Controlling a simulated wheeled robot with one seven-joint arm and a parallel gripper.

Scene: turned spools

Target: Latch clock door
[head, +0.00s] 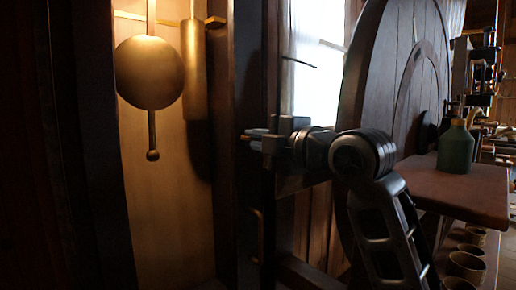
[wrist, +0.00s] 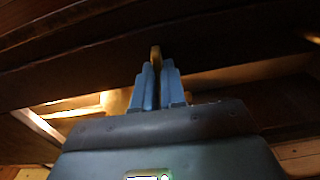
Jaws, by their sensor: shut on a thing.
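The clock case shows at the left of the head view, with a round brass pendulum (head: 150,73) and a brass weight (head: 194,70) in its lit interior. A dark upright wooden frame (head: 248,60) stands right of them; I cannot tell door from case there, or whether the door is fully closed. My gripper (head: 262,138) is at this frame, level with a small brass piece (head: 247,137). In the wrist view my gripper (wrist: 157,85) has its blue-grey fingers shut on a narrow brass piece (wrist: 155,53), likely the latch, against dark wood. The fingers hide most of it.
A brass handle (head: 257,235) is on the frame below my gripper. To the right are a large round wooden wheel (head: 375,75), a wooden shelf (head: 450,190) with a green bottle (head: 455,147), and several cups (head: 466,265) below. A bright window (head: 318,70) is behind.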

